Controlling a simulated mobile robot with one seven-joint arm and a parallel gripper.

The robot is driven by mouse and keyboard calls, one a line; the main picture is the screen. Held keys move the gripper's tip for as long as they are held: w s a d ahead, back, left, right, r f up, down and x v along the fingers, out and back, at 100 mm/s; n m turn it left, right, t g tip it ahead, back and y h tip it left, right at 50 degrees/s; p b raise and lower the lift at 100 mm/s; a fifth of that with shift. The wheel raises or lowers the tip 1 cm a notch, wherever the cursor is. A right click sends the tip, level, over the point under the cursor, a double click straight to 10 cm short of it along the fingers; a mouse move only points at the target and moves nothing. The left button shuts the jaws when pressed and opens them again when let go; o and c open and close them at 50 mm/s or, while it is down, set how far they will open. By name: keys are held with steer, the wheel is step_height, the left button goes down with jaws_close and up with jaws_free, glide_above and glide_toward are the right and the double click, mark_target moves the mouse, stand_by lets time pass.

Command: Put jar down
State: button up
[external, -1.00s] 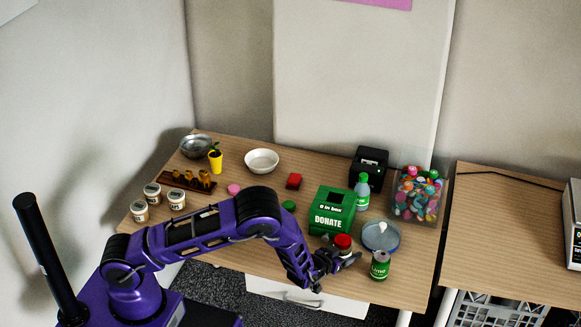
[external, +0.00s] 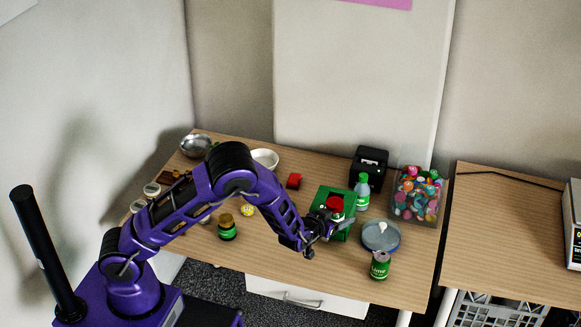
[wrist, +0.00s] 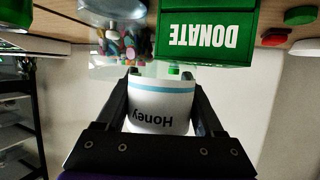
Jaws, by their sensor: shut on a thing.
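The jar has a red lid (external: 335,203) in the external view. In the wrist view the jar (wrist: 160,107) shows a white label with a blue stripe and the word "Honey", upside down. My gripper (external: 332,216) is shut on it, with one finger on each side, and holds it in front of the green DONATE box (external: 342,233) as seen by the external camera. The jar appears raised off the table (external: 300,262). The gripper and box hide most of the jar's body in the external view.
A clear bin of colourful pieces (external: 417,195) stands behind. The front table between looks clear.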

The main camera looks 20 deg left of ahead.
steer(key=w+a+r+n+y+p, duration=0.1)
steer(key=w+a+r, duration=0.15)
steer(key=a, duration=0.45)
steer(key=w+a+r+n+y+p, duration=0.1)
steer(key=w+a, duration=0.3)
steer(key=a, duration=0.3)
steer(key=a+r+n+y+p, duration=0.1)
steer(key=a+r+p, duration=0.1)
steer(key=a, duration=1.1)
steer(key=s+a+r+n+y+p, duration=0.1)
steer(key=a+r+p, duration=0.1)
steer(key=a, duration=1.2)
steer(key=shift+s+t+y+p, duration=0.3)
steer(key=shift+t, duration=0.1)
steer(key=shift+d, duration=0.15)
